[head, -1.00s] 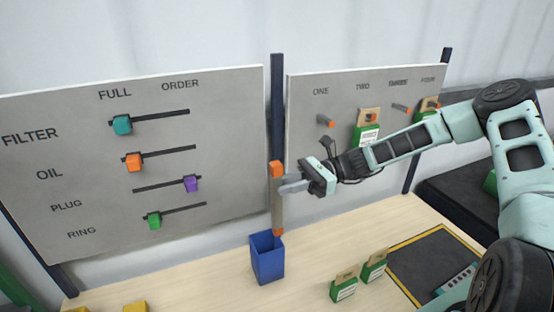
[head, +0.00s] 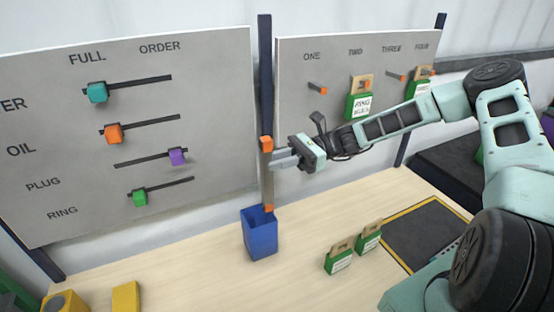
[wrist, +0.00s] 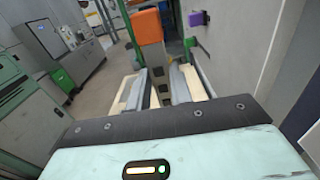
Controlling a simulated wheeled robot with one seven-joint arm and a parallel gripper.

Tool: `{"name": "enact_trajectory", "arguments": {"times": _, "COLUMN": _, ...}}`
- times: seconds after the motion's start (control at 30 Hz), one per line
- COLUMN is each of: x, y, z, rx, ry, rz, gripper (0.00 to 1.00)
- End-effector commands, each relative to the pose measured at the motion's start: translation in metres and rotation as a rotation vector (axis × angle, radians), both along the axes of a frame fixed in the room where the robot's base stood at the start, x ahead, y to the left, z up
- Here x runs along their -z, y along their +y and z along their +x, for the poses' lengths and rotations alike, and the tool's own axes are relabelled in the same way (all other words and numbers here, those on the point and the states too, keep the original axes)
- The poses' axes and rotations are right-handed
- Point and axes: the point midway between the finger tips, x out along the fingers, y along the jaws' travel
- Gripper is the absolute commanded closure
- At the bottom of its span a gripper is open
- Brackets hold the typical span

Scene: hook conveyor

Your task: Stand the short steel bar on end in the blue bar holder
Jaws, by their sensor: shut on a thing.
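The short steel bar (head: 267,180) is grey with orange ends and is upright in my gripper (head: 272,161), which is shut on its upper part. In the wrist view the bar (wrist: 153,58) stands between the two fingers (wrist: 160,88), its orange end toward the top. The blue bar holder (head: 260,238) is an open-topped box on the table below my gripper. The bar's lower orange end overlaps the holder's back right rim in the head view. I cannot tell whether it is inside the opening, above it or behind it.
A slider panel (head: 215,100) stands behind at left, and a peg panel (head: 300,120) with green tags at right. A dark post (head: 265,60) stands between them. Two green tagged blocks (head: 338,258) and yellow blocks (head: 126,297) are on the table (head: 200,275).

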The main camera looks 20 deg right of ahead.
Motion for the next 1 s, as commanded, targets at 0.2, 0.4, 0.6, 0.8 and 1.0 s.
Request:
{"name": "enact_trajectory", "arguments": {"times": 0.2, "x": 0.021, "y": 0.000, "z": 0.000, "rx": 0.000, "ry": 0.001, "rz": 0.002, "gripper": 1.00}}
{"name": "enact_trajectory", "arguments": {"times": 0.4, "x": 0.034, "y": 0.000, "z": 0.000, "rx": 0.000, "ry": 0.001, "rz": 0.002, "gripper": 1.00}}
{"name": "enact_trajectory", "arguments": {"times": 0.6, "x": 0.049, "y": 0.000, "z": 0.000, "rx": -0.001, "ry": 0.002, "rz": 0.001, "gripper": 1.00}}
{"name": "enact_trajectory", "arguments": {"times": 0.8, "x": 0.064, "y": 0.000, "z": 0.000, "rx": -0.001, "ry": 0.000, "rz": 0.002, "gripper": 1.00}}
{"name": "enact_trajectory", "arguments": {"times": 1.0, "x": 0.080, "y": 0.000, "z": 0.000, "rx": -0.001, "ry": 0.002, "rz": 0.001, "gripper": 1.00}}
